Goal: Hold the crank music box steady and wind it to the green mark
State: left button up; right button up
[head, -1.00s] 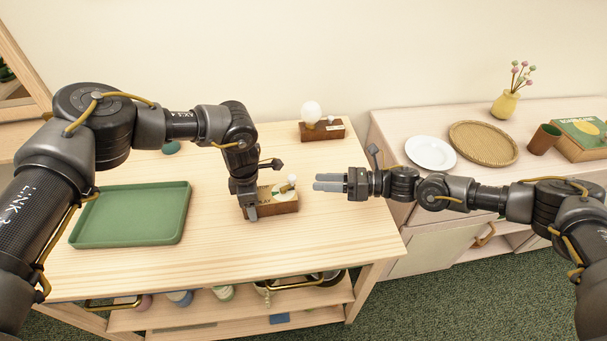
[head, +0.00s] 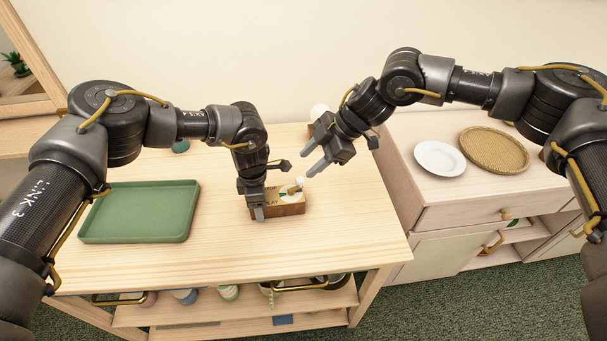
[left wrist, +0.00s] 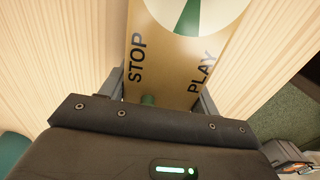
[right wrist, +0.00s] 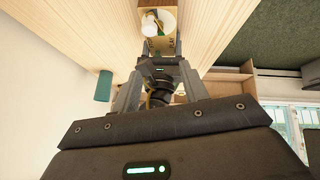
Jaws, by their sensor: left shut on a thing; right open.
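The crank music box (head: 292,209) is a small wooden box on the table, with a white knob (head: 299,181) on top. My left gripper (head: 258,207) is shut on its left end. In the left wrist view, the box top (left wrist: 172,75) reads STOP and PLAY, beside a white dial with a green wedge (left wrist: 187,18). My right gripper (head: 306,161) is open and empty, above and behind the knob, angled down toward it. In the right wrist view, the knob (right wrist: 151,25) lies beyond the open fingers, apart from them.
A green tray (head: 140,238) lies on the table left of the box. Another object with a white ball (head: 318,110) stands at the back, partly hidden by my right arm. A cabinet on the right holds a white plate (head: 440,159) and a woven tray (head: 494,150). The table front is clear.

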aim_at(301, 178)
jog(key=shift+d+r+m+h, duration=1.15)
jog(key=shift+r+m+h, duration=0.5)
jog(key=shift+m, duration=1.75)
jog(key=shift+t, duration=0.4)
jog(key=x, duration=1.2)
jog(key=shift+w+a+r, duration=0.15)
jog(key=shift+w, duration=0.15)
grip_shut()
jog(key=shift+w, duration=0.1)
